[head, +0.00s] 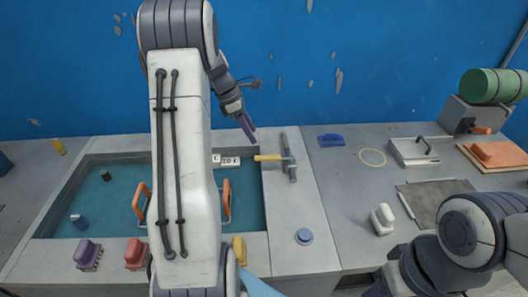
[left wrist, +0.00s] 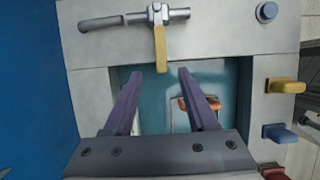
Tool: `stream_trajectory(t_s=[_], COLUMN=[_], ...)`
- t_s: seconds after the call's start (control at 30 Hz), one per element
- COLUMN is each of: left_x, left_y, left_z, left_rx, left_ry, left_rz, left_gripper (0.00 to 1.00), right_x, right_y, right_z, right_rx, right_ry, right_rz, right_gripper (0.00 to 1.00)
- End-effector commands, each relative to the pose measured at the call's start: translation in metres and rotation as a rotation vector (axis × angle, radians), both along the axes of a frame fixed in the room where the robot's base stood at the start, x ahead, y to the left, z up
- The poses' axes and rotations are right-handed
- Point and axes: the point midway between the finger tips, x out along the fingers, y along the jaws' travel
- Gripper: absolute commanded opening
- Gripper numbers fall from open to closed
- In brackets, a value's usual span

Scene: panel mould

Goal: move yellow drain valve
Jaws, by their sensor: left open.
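The yellow drain valve is a grey pipe fitting with a yellow lever (head: 270,158). It lies on the right rim of the tank, and the lever points left towards the water. In the left wrist view the yellow lever (left wrist: 160,50) hangs down from the pipe at the top middle. My left gripper (head: 247,127) is open and empty, with purple fingers, above and behind the valve in the head view. In the left wrist view the lever's end shows between the spread fingertips (left wrist: 160,73), apart from them. My right arm is at the lower right; its gripper does not show.
A water-filled tank (head: 75,165) with orange handles lies partly behind my left arm. Purple (head: 88,252), red (head: 136,252) and yellow (head: 239,248) blocks sit on its front rim. A blue round knob (head: 304,236) is on the right rim. A white block (head: 382,218) stands further right.

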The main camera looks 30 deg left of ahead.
Motion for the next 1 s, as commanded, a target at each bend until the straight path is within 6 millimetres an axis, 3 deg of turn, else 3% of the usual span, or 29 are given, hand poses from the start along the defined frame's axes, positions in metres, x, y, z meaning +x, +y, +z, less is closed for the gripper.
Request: stream_trajectory(t_s=[0.5, 0.7, 0.97, 1.0], left_x=[0.019, 0.022, 0.023, 0.023], left_y=[-0.029, -0.032, -0.032, -0.032], left_z=[-0.079, -0.091, -0.092, -0.092], left_rx=[-0.001, 0.0, 0.001, 0.001], left_ry=[0.003, 0.001, 0.0, 0.0], left_rz=[-0.005, -0.006, -0.005, -0.005], left_gripper=[0.57, 0.57, 0.57, 0.42], right_x=[0.0, 0.0, 0.0, 0.0], right_y=[0.0, 0.0, 0.0, 0.0], right_z=[0.006, 0.006, 0.006, 0.006], right_rx=[0.0, 0.0, 0.0, 0.0], right_ry=[0.0, 0.0, 0.0, 0.0], right_rz=[0.0, 0.0, 0.0, 0.0], right_gripper=[0.5, 0.5, 0.5, 0.5])
